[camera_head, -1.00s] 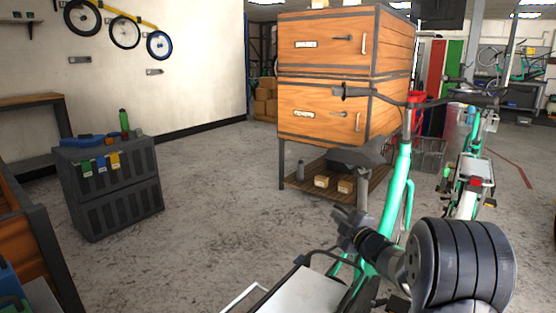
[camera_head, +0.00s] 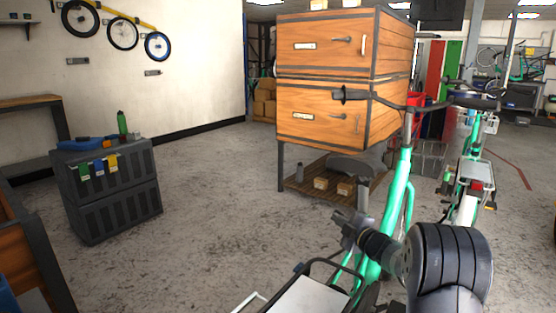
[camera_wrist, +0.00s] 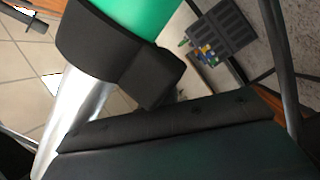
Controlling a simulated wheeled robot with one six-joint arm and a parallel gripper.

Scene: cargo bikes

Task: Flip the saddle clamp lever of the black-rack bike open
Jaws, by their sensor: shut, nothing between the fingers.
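A green bike (camera_head: 403,170) stands in front of me in the head view, with a dark saddle (camera_head: 350,167) on a silver seat post (camera_head: 362,193). Behind the post is a rack (camera_head: 335,268) with a black hoop and a pale panel. My gripper (camera_head: 347,226) is at the foot of the seat post and hides the clamp there. In the wrist view the black saddle clamp (camera_wrist: 95,38) wraps the green tube (camera_wrist: 140,12), with a black lever block (camera_wrist: 150,75) against its side. The silver post shows below it. My gripper (camera_wrist: 175,125) is the dark shape filling the bottom, shut and empty, close to the lever; contact is unclear.
A wooden drawer cabinet (camera_head: 330,112) stands beyond the bike. A second green bike (camera_head: 472,165) is on the right. A dark grey crate (camera_head: 110,195) with a green bottle and coloured tags stands left. The floor between crate and cabinet is clear.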

